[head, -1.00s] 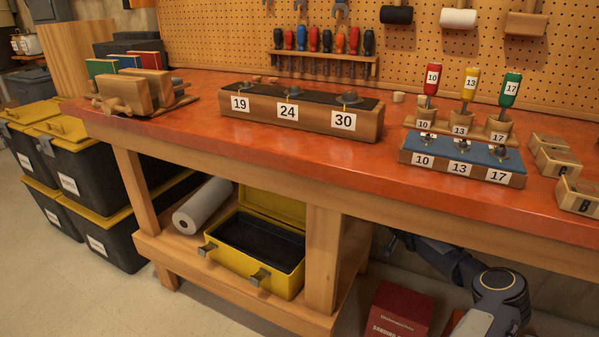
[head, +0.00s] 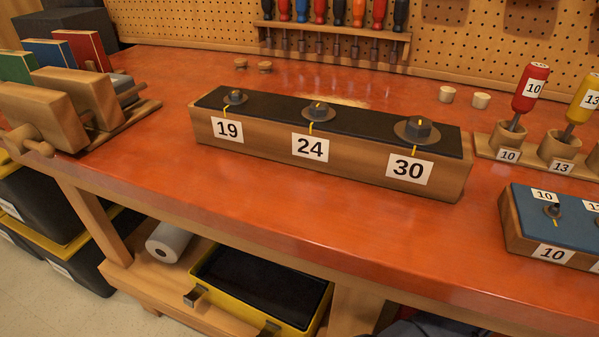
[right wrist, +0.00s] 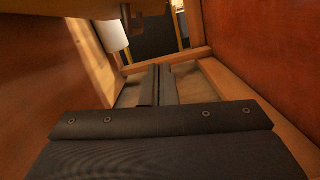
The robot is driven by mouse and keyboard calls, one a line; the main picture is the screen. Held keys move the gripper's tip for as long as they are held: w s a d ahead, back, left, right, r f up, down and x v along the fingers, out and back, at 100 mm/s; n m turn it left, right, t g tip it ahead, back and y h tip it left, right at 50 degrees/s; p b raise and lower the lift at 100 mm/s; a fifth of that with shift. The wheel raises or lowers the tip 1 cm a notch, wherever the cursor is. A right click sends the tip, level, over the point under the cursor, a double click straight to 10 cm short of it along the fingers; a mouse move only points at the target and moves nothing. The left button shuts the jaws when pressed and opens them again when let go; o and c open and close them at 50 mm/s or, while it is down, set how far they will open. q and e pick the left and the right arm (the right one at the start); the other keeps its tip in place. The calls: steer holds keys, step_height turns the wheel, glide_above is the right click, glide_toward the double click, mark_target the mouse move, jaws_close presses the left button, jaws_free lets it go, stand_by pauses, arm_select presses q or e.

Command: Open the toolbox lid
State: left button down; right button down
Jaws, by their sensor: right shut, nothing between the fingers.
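The yellow toolbox (head: 238,318) sits on the lower shelf under the bench at the bottom of the head view. My right gripper (right wrist: 161,70) is shut and empty in the right wrist view, amid wooden surfaces. I cannot tell its distance from the toolbox. My left gripper is in neither current view.
A white paper roll (head: 170,240) lies left of the toolbox. The red-orange bench top (head: 290,228) overhangs the shelf and carries a numbered bolt block (head: 262,142), wooden clamps (head: 45,120) and a blue-topped block (head: 525,225). Black bins (head: 30,205) stand at left.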

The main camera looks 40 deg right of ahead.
steer(key=shift+w+a+r+b, duration=0.3)
steer(key=shift+w+a, duration=0.75)
steer(key=shift+a, duration=0.55)
steer(key=shift+w+a+r+b, duration=0.15)
steer(key=shift+w+a+b, duration=0.25)
steer(key=shift+w+a, duration=0.95)
steer(key=shift+w+a+r+b, duration=0.3)
steer(key=shift+w+a, duration=0.45)
steer(key=shift+a, duration=1.15)
steer(key=shift+w, duration=0.1)
